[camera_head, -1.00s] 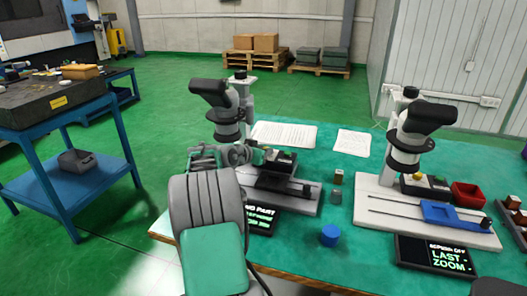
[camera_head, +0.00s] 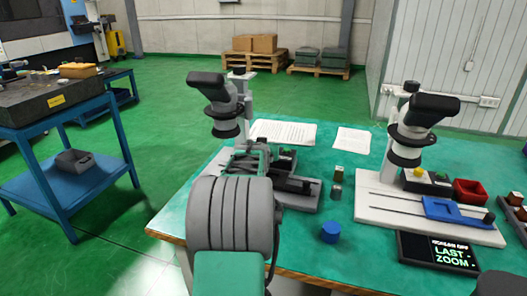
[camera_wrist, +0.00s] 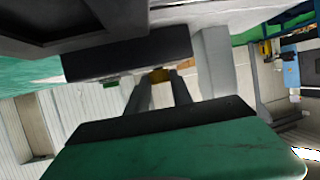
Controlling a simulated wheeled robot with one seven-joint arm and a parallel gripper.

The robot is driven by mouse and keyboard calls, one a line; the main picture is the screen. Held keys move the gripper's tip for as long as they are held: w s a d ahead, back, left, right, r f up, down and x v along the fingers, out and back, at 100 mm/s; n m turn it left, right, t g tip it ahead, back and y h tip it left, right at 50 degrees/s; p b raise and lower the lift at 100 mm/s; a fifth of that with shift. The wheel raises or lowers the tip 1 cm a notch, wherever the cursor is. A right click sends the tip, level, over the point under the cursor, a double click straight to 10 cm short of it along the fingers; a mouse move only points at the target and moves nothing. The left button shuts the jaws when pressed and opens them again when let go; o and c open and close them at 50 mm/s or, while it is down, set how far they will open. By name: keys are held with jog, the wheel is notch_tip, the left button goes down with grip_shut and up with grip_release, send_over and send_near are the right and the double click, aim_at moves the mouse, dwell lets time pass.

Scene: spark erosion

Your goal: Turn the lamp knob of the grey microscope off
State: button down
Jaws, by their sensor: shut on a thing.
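The grey microscope (camera_head: 226,105) with its dark grey base (camera_head: 300,201) stands at the left of the green table in the head view. A dark control box (camera_head: 286,160) sits on it, partly hidden by my arm. In the wrist view my gripper (camera_wrist: 159,80) reaches up to a dark box face (camera_wrist: 130,55). Its two fingers are shut on a small yellow-brown knob (camera_wrist: 160,74), at the box's near side. The knob's turn position cannot be read. In the head view my arm covers the fingertips and the knob.
A second microscope (camera_head: 408,140) on a pale base, with a yellow knob (camera_head: 419,173), stands at the right. Paper sheets (camera_head: 283,132) lie behind.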

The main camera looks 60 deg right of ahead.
jog(key=n+t, duration=0.1)
jog(key=n+t+y, duration=0.1)
jog(key=s+n+t+y, duration=0.1)
jog(key=shift+d+f+n+t+b, duration=0.1)
jog(key=shift+d+n+t+b, duration=0.2)
jog(key=shift+b, duration=0.05)
jog(key=n+t+y, duration=0.1)
jog(key=n+t+y+p, duration=0.1)
jog(key=shift+s+d+n+y, duration=0.2)
jog(key=shift+n+y, duration=0.1)
jog(key=shift+n, duration=0.1)
jog(key=n+t+y+p, duration=0.1)
jog(key=p, duration=0.1)
jog(key=n+t+y+p, duration=0.1)
jog(key=p, duration=0.1)
jog(key=shift+d+r+n+y, duration=0.15)
jog(key=shift+r+n+y, duration=0.15)
jog(key=shift+n+y, duration=0.1)
jog(key=y+p, duration=0.1)
jog(key=n+p, duration=0.1)
jog(key=shift+d+f+n+t+y+p, duration=0.1)
jog(key=shift+f+n+t+y+p, duration=0.05)
jog(key=shift+n+t+y+p, duration=0.2)
jog(key=shift+f+n+y+p, duration=0.1)
jog(key=shift+n+y+p, duration=0.15)
jog(key=shift+y+p, duration=0.15)
jog(key=c, duration=1.1)
grip_release()
